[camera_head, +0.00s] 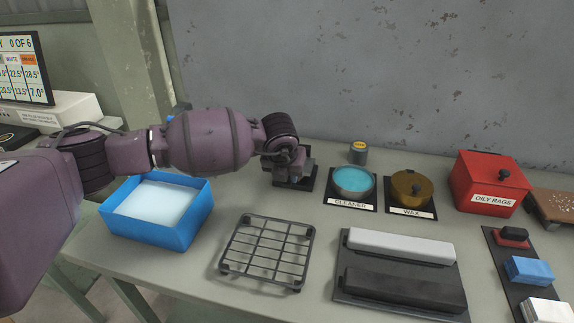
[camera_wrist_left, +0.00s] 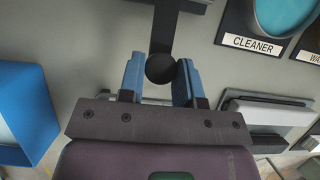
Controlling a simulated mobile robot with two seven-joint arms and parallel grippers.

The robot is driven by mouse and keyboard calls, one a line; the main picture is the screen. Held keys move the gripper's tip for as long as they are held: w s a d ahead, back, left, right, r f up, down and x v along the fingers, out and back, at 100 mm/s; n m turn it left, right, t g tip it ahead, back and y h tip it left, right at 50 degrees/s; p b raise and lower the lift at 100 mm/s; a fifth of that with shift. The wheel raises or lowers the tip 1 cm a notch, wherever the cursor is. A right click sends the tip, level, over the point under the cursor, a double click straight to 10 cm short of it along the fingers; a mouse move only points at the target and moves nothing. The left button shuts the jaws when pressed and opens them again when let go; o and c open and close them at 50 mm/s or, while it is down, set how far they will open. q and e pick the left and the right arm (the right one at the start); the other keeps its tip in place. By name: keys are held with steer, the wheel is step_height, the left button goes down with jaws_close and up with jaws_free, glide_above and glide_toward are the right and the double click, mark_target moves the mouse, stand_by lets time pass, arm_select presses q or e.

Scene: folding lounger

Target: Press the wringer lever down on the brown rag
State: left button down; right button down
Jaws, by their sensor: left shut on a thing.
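The wringer (camera_head: 292,184) is a dark block on the table at the back, mostly covered by my left arm in the head view. In the left wrist view its dark lever (camera_wrist_left: 164,35) runs down from the top edge to a round black knob (camera_wrist_left: 160,68). My left gripper (camera_wrist_left: 159,82) is shut on this knob, with one blue finger on each side. In the head view the left gripper (camera_head: 288,163) is at the wringer, largely hidden by its own wrist. I cannot make out a brown rag in the wringer. My right gripper is not in view.
A blue tub (camera_head: 167,236) of pale liquid stands left, with a wire rack (camera_head: 266,252) in front. Right of the wringer are the cleaner dish (camera_head: 353,181), wax tin (camera_head: 411,190) and red oily rags box (camera_head: 488,183). Two bars lie on a dark tray (camera_head: 345,283).

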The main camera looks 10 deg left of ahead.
arm_select(q)
steer(key=shift+s+f, duration=0.3)
steer(key=shift+f, duration=0.3)
steer(key=c, duration=1.2)
jaws_free()
steer(key=o, duration=0.4)
steer(key=shift+w+r, duration=0.1)
steer(key=shift+r, duration=0.15)
steer(key=shift+r, duration=0.3)
steer(key=p+v, duration=0.1)
steer(key=v, duration=0.9)
